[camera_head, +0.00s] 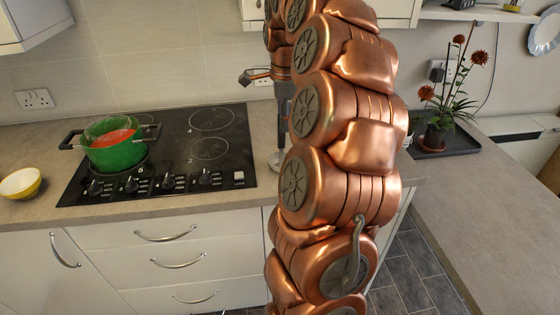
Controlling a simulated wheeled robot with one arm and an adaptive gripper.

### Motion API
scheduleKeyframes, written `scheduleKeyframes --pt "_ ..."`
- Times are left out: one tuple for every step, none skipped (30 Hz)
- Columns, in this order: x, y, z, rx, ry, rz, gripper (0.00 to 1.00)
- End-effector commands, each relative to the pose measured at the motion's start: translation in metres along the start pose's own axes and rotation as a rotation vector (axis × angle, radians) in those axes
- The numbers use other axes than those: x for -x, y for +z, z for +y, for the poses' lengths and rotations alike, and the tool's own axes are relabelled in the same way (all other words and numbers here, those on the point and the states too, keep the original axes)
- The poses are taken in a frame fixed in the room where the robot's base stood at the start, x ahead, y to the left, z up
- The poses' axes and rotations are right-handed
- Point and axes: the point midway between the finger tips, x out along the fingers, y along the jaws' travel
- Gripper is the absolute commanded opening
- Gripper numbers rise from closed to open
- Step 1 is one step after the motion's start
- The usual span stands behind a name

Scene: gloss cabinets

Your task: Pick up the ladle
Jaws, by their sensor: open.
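My gripper (283,125) hangs down behind my copper arm, over the counter just right of the hob. It is dark grey and partly hidden by the arm, and its fingertips are hard to make out. It is open. A small silvery rounded thing (275,161) shows at the counter just below it. This may be the bowl of the ladle, but most of it is hidden behind the arm. I cannot tell whether the gripper touches it. No other ladle shows clearly.
A green pot (117,153) with red contents and dark handles stands on the black hob (205,128). A yellow bowl (20,184) sits at the left. A potted plant (437,130) stands on a dark tray (455,143). The counter (480,205) at right is clear.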

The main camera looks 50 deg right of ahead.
Motion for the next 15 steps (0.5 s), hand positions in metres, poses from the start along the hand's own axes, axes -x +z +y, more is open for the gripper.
scheduleKeyframes --pt "-0.001 0.0 0.001 0.002 0.001 0.0 0.45" --pt "-0.003 0.0 0.001 0.002 0.001 0.0 0.45" --pt "-0.007 0.0 0.002 0.004 0.004 0.0 0.45" --pt "-0.009 0.0 0.003 0.004 0.006 0.0 0.45" --pt "-0.012 0.0 0.004 0.004 0.007 0.0 0.45" --pt "-0.015 0.0 0.004 0.004 0.006 0.0 0.45" --pt "-0.018 -0.001 0.004 0.003 0.004 0.0 0.45" --pt "-0.02 -0.001 0.004 0.003 0.002 -0.001 0.45" --pt "-0.025 -0.001 0.004 0.002 0.004 -0.001 0.45" --pt "-0.029 -0.001 0.005 0.002 0.007 -0.001 0.45" --pt "-0.033 -0.001 0.005 0.003 0.008 -0.001 0.45" --pt "-0.037 -0.001 0.005 0.003 0.007 -0.001 0.45" --pt "-0.04 -0.001 0.004 0.003 0.005 -0.001 0.45" --pt "-0.042 -0.001 0.004 0.003 0.003 0.0 0.45" --pt "-0.043 -0.001 0.004 0.003 0.002 0.0 0.45"
